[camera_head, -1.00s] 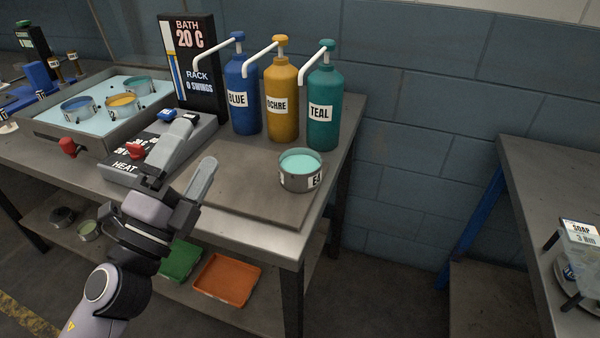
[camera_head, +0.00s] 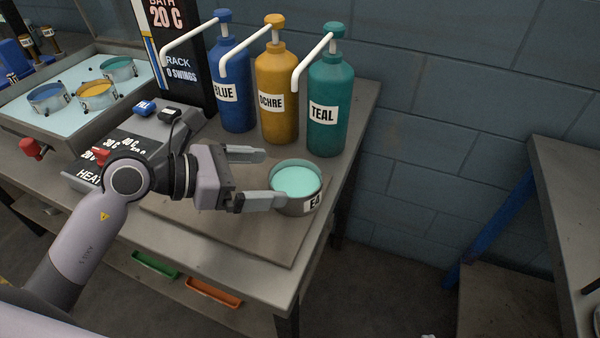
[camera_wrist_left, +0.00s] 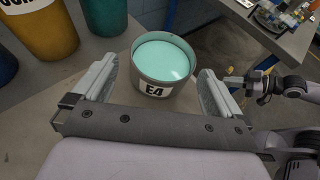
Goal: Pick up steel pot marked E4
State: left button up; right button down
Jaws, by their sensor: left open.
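The steel pot marked E4 (camera_head: 297,187) stands upright on the board at the right end of the bench, filled with teal liquid. In the left wrist view the pot (camera_wrist_left: 165,66) shows ahead, between the two finger lines, with its E4 label facing me. My left gripper (camera_head: 272,178) is open and empty, at the pot's left side, pointing right. Its nearer fingertip overlaps the pot's near left edge in the head view; I cannot tell whether it touches. My right gripper (camera_wrist_left: 238,83) shows small at the right of the left wrist view, its jaws unclear.
Blue (camera_head: 233,85), ochre (camera_head: 278,93) and teal (camera_head: 331,101) pump bottles stand behind the pot, the teal one closest. A heater box (camera_head: 140,135) and a bath tray (camera_head: 72,128) with small pots lie left. Bare board (camera_head: 230,235) is in front.

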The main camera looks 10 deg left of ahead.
aim_at(317, 178)
pick_arm(q)
jog(key=shift+x, duration=1.05)
jog(key=x, duration=0.2)
jog(key=b+x, duration=0.1)
jog(key=x, duration=0.1)
jog(key=shift+s+d+f, duration=0.15)
jog(key=shift+s, duration=0.1)
jog(key=shift+w+d+f, duration=0.1)
jog(key=shift+w+d, duration=0.1)
jog(key=shift+d, duration=0.05)
pick_arm(e)
jog(key=shift+s+f, duration=0.45)
jog(key=shift+f, duration=0.4)
pick_arm(q)
jog(key=c, duration=0.9)
jog(key=shift+c, duration=1.3)
